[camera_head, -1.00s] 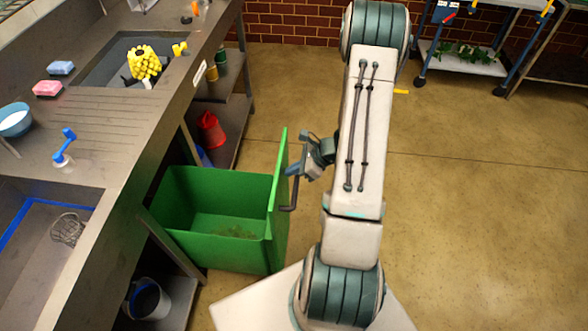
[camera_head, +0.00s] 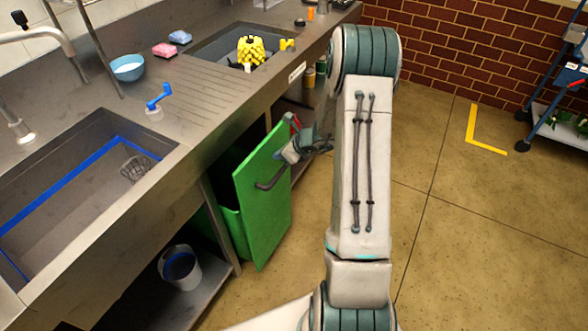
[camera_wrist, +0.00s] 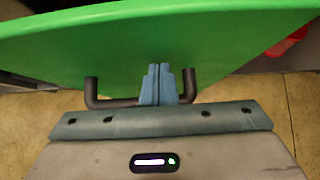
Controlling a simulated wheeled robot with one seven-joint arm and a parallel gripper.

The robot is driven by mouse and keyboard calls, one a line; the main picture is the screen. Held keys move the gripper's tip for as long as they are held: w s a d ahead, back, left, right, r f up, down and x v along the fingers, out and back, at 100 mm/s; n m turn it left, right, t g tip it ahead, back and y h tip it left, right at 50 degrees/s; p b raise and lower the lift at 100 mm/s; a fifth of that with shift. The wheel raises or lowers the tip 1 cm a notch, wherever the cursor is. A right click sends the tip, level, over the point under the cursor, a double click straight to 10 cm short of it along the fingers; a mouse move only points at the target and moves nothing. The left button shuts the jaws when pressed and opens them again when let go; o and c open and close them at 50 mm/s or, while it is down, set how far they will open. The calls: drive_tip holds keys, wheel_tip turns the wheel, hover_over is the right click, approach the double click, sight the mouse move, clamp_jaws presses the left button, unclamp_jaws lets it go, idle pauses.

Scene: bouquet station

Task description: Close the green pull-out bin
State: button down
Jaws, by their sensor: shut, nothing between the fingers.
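The green pull-out bin (camera_head: 265,215) is mostly under the steel counter. Its front panel stands out past the counter's edge, and a narrow strip of the bin's body shows behind the panel. A dark bar handle (camera_head: 272,180) is on the panel's outer face. My gripper (camera_head: 287,153) is at the upper part of the panel, by the handle. In the wrist view, the gripper's fingers (camera_wrist: 159,82) are together and empty. They point at the green panel (camera_wrist: 130,45), between the two ends of the handle (camera_wrist: 105,101). Whether the tips touch the panel is hard to tell.
The counter (camera_head: 215,95) with its sinks runs along the left. A white bucket (camera_head: 180,266) stands on the lower shelf left of the bin. A red object (camera_wrist: 287,42) shows beyond the panel in the wrist view.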

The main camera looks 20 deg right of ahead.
drive_tip(key=w+a, duration=0.4)
drive_tip(key=w, duration=0.2)
drive_tip(key=shift+a+r, duration=0.15)
drive_tip(key=shift+a, duration=0.15)
